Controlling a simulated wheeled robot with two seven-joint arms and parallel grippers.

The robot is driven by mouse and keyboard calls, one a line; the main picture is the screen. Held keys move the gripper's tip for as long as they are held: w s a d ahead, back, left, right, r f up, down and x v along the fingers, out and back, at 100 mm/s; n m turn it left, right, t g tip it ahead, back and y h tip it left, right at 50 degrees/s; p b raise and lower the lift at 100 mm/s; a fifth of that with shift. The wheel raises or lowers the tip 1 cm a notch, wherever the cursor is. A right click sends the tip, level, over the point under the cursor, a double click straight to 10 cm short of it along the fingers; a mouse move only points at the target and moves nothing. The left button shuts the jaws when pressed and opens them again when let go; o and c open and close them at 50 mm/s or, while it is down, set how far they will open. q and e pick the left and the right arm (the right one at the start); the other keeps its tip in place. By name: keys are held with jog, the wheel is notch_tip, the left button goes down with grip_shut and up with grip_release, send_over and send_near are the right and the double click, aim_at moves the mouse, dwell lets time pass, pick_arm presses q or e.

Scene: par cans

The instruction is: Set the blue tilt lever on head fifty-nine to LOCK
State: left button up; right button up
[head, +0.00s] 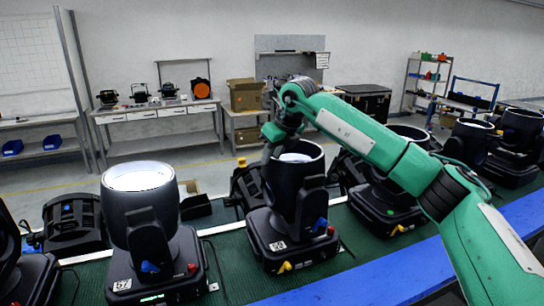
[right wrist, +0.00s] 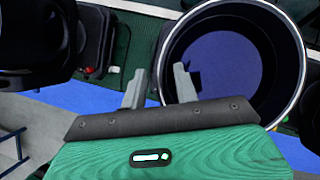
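Black moving heads with round cans stand in a row on a green bench top. The left head (head: 140,215) has a tag that seems to read 57 and a blue lever (head: 148,267) low on its yoke. The middle head (head: 295,190) has a blue lever (head: 320,225) at its yoke foot and a yellow one (head: 285,267) on its base; its tag is too small to read. I cannot tell which head is fifty-nine. My left gripper is out of view.
Another head (head: 390,185) stands to the right, partly behind my right arm, with more beyond it. A blue strip (head: 375,280) runs along the bench's front edge. Tables, a cardboard box (head: 245,95) and shelves stand at the back wall.

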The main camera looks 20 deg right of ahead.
jog(key=b+v, duration=0.4)
jog(key=v, duration=0.9)
jog(key=shift+d, duration=0.15)
